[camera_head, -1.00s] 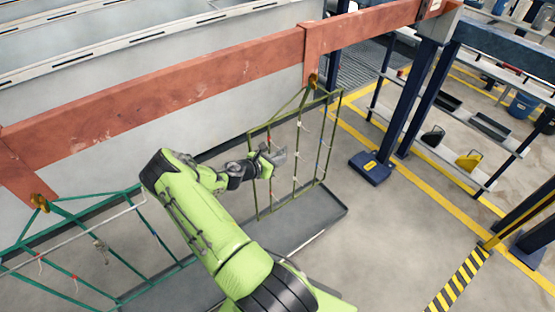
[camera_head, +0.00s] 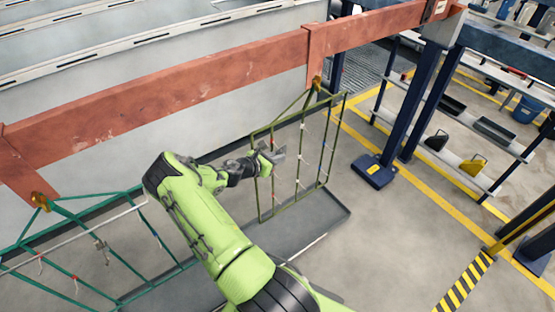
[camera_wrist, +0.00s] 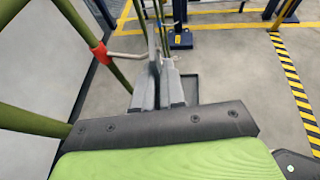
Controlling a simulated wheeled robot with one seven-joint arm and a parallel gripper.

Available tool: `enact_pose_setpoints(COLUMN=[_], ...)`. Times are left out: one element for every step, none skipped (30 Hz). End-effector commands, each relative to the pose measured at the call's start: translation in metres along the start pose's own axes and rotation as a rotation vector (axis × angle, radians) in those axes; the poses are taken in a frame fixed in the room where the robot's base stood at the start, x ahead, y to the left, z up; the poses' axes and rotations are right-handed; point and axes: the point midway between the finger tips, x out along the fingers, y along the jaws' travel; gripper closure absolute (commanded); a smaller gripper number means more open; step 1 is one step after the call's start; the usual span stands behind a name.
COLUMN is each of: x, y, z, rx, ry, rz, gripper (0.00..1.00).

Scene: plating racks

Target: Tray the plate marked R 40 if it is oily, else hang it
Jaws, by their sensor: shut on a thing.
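My gripper (camera_head: 268,158) is at the olive-green rack (camera_head: 256,178), by its left part. In the wrist view its two grey fingers (camera_wrist: 160,88) are close together, shut on a thin grey plate (camera_head: 278,154) that shows just past the fingertips in the head view. The plate is nearly edge-on in the wrist view. No marking or oil on it can be read. A pale hook (camera_wrist: 124,56) with a red band reaches from a rack bar to the fingertips; whether the plate touches it I cannot tell.
The olive rack hangs from a red beam (camera_head: 200,80) above a long grey tray (camera_head: 318,218). A teal rack (camera_head: 62,262) with hooks hangs at the left. A blue post base (camera_head: 373,171) stands right, with shelves (camera_head: 440,150) beyond.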

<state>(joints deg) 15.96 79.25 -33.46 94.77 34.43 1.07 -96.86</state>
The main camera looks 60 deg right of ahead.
Motion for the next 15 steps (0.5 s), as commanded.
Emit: enact_pose_setpoints(x=[-0.0001, -0.0001, -0.0001, -0.0001, -0.0001, 0.0000, 0.0002, 0.0005, 0.0009, 0.0013, 0.0017, 0.0022, 0.0025, 0.0029, 0.0033], y=[0.0001, 0.0001, 0.0000, 0.0000, 0.0001, 0.0003, 0.0007, 0.0013, 0.0023, 0.0032, 0.0041, 0.0053, 0.0060, 0.0068, 0.0079], z=[0.0009, 0.0010, 0.0010, 0.0010, 0.0009, 0.0008, 0.0005, 0.0001, -0.0006, -0.0012, -0.0018, -0.0026, -0.0031, -0.0036, -0.0042], rx=[0.000, 0.000, 0.000, 0.000, 0.000, 0.000, 0.001, 0.001, 0.001, 0.001, 0.001, 0.001, 0.000, 0.000, 0.000], ry=[-0.001, -0.001, -0.001, -0.001, -0.002, -0.002, -0.002, -0.002, -0.002, -0.002, -0.002, -0.002, -0.002, -0.002, -0.002], rz=[0.000, 0.000, 0.000, 0.000, 0.000, 0.000, 0.000, 0.001, 0.001, 0.001, 0.001, 0.001, 0.001, 0.000, 0.000], gripper=[1.00, 1.00, 1.00, 1.00, 1.00, 1.00, 1.00, 1.00, 1.00, 1.00, 1.00, 1.00, 1.00, 1.00, 1.00])
